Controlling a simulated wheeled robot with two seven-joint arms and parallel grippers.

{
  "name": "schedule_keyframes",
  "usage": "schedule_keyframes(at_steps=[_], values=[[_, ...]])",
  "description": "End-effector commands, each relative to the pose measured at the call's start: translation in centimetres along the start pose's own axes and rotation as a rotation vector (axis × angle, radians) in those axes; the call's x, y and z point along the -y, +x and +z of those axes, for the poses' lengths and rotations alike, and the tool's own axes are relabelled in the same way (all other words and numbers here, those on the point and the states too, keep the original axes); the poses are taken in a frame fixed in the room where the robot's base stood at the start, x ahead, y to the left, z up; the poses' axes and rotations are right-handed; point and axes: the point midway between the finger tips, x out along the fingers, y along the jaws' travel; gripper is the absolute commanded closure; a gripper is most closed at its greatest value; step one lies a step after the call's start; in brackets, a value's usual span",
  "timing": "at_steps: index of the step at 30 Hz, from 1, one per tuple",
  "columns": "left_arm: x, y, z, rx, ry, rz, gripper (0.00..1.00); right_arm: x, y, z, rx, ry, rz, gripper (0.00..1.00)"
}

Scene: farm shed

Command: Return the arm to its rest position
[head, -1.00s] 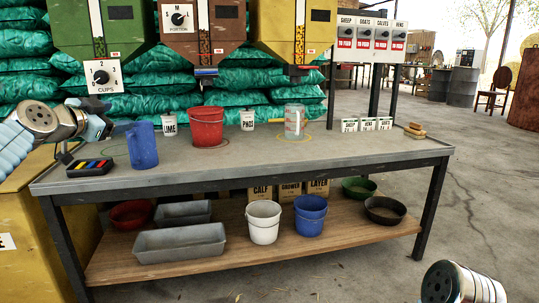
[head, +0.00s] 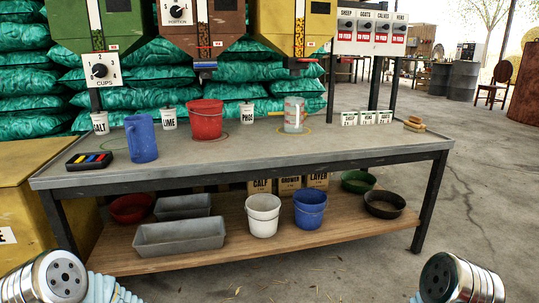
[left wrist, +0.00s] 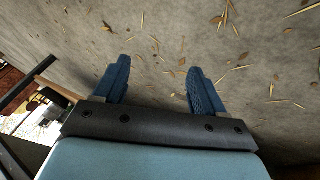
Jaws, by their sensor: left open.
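In the left wrist view my left gripper (left wrist: 155,88) is open, with its two blue fingers apart and nothing between them. Bare concrete floor (left wrist: 160,35) with scattered straw lies beyond the fingers. In the head view only silver and light-blue links of my left arm show at the bottom left, in front of the workbench (head: 330,162); the left gripper itself is out of that picture. A silver link of my right arm shows at the bottom right. My right gripper is not in view.
The bench holds a blue jug (head: 141,139), red bucket (head: 205,119), clear measuring jug (head: 294,115), labelled cups and a coloured-button box (head: 89,161). Buckets and trays fill the lower shelf (head: 345,233). A yellow bin (head: 45,200) stands left. Floor is open at right.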

Motion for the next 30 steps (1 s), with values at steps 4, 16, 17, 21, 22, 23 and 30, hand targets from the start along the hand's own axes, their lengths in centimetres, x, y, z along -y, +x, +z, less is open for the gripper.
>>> schedule_keyframes(at_steps=[4,16,17,21,22,23,30], values=[[-0.6,1.0,9.0,0.139,-0.108,-0.019,0.29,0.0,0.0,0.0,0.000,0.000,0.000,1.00],[-3.4,-5.5,17.0,0.296,-0.245,-0.073,0.29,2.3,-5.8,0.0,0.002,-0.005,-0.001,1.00],[-3.7,-6.3,16.7,0.297,-0.244,-0.073,0.29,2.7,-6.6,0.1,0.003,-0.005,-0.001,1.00],[-5.3,-9.6,15.3,0.299,-0.239,-0.070,0.29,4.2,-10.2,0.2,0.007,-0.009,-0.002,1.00],[-5.7,-10.3,15.1,0.300,-0.238,-0.070,0.29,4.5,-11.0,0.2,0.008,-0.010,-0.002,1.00],[-6.0,-10.9,14.8,0.300,-0.237,-0.070,0.29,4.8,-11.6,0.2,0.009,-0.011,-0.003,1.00],[-6.9,-12.7,14.1,0.303,-0.234,-0.068,0.29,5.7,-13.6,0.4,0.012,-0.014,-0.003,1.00]])
